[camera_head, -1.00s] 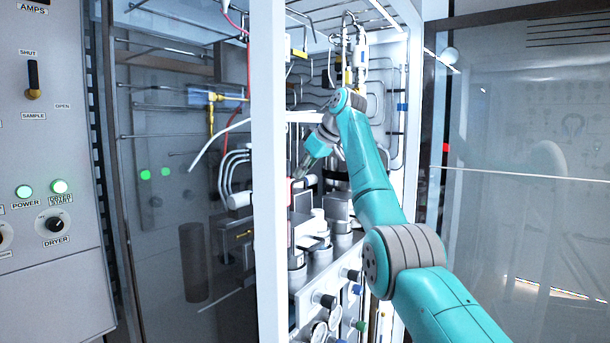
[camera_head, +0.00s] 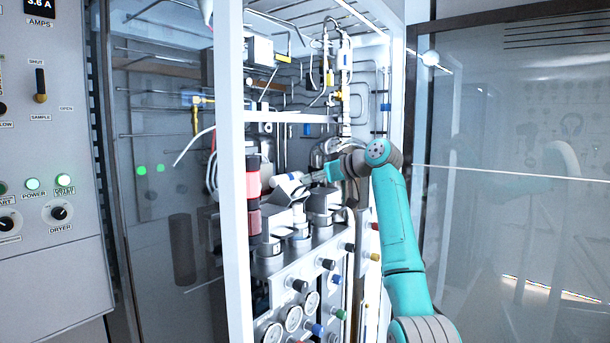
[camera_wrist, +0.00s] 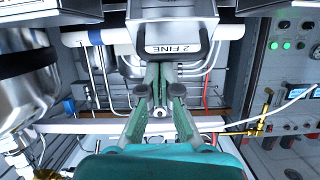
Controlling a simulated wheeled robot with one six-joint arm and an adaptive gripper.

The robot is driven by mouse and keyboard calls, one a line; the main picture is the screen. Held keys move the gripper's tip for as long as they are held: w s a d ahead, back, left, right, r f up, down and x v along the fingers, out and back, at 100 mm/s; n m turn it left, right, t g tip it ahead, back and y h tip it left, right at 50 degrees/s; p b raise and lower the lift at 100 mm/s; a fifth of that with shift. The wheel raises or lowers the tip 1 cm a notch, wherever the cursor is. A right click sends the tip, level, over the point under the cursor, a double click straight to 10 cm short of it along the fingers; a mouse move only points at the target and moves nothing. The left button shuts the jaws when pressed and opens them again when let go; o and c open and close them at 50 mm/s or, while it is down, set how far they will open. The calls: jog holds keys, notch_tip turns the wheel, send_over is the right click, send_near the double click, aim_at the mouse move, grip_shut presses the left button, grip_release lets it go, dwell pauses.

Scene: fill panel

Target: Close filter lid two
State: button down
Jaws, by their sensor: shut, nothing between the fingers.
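Filter lid two is a grey metal lid with a white label reading "2 FINE" (camera_wrist: 172,49) at the top centre of the wrist view. In the head view a tilted, raised grey lid (camera_head: 286,187), apparently this one, stands over the row of filter housings (camera_head: 299,236). My gripper (camera_wrist: 163,72) is shut and empty, its green fingers pointing at the label side of the lid. Whether the tips touch the lid cannot be told. In the head view my gripper (camera_head: 316,178) lies just right of the lid, roughly level.
A white cabinet post (camera_head: 231,150) stands left of the filters, with a red cylinder (camera_head: 253,180) beside it. A shiny metal vessel (camera_wrist: 30,85) is close at the left in the wrist view. Knobs and gauges (camera_head: 293,318) line the front panel below. Pipes fill the back.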

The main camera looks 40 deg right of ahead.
jog(key=s+d+f+t+y, duration=0.2)
jog(key=s+f+t, duration=0.4)
jog(key=f, duration=0.4)
jog(key=shift+s+d+f, duration=0.15)
jog(key=shift+f, duration=0.1)
